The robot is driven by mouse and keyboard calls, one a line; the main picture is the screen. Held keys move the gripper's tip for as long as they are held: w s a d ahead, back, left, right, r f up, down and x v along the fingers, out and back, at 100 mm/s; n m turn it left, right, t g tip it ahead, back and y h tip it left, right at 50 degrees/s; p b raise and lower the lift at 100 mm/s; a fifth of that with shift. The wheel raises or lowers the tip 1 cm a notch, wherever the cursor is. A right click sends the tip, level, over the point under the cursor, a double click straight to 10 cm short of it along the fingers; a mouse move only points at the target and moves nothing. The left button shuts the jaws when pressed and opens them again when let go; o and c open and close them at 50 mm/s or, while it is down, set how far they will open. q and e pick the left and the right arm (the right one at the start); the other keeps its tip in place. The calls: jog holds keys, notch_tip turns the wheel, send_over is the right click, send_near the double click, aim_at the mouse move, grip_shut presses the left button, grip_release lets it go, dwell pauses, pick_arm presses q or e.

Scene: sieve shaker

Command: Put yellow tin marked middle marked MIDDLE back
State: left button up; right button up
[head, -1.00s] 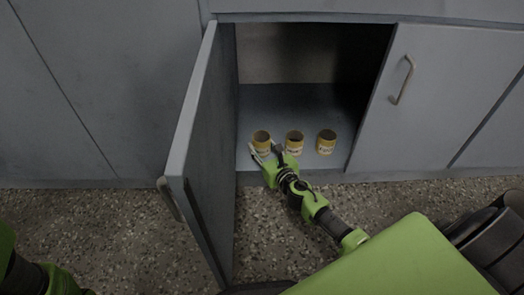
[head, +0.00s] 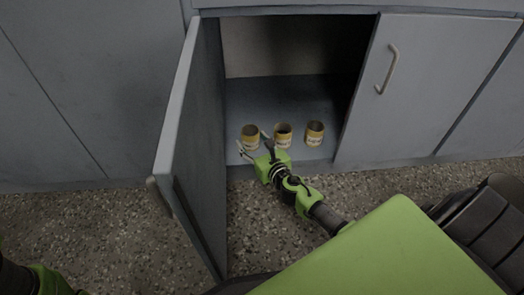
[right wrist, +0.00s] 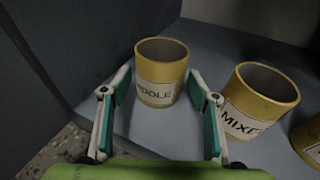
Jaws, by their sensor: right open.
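The yellow tin marked MIDDLE (head: 250,132) stands upright on the cabinet floor, the leftmost of three tins. It also shows in the right wrist view (right wrist: 160,70), where its label is partly covered at the left and reads "IDDLE". My right gripper (head: 252,142) is open, its two fingers spread on either side of this tin's near part. In the right wrist view, the gripper (right wrist: 158,92) shows gaps between each finger and the tin. My left gripper is out of view; only a green part of that arm shows at the lower left.
A tin marked MIXED (right wrist: 258,100) stands right of the MIDDLE tin, close to my right finger. A third yellow tin (head: 314,133) stands farther right. The open cabinet door (head: 190,140) stands on the left; a closed door (head: 430,85) is on the right. The cabinet floor behind the tins is clear.

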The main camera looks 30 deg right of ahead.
jog(key=s+r+p, duration=0.1)
jog(key=s+r, duration=0.1)
jog(key=s, duration=0.8)
jog(key=shift+s+a, duration=0.15)
jog(key=shift+a, duration=0.15)
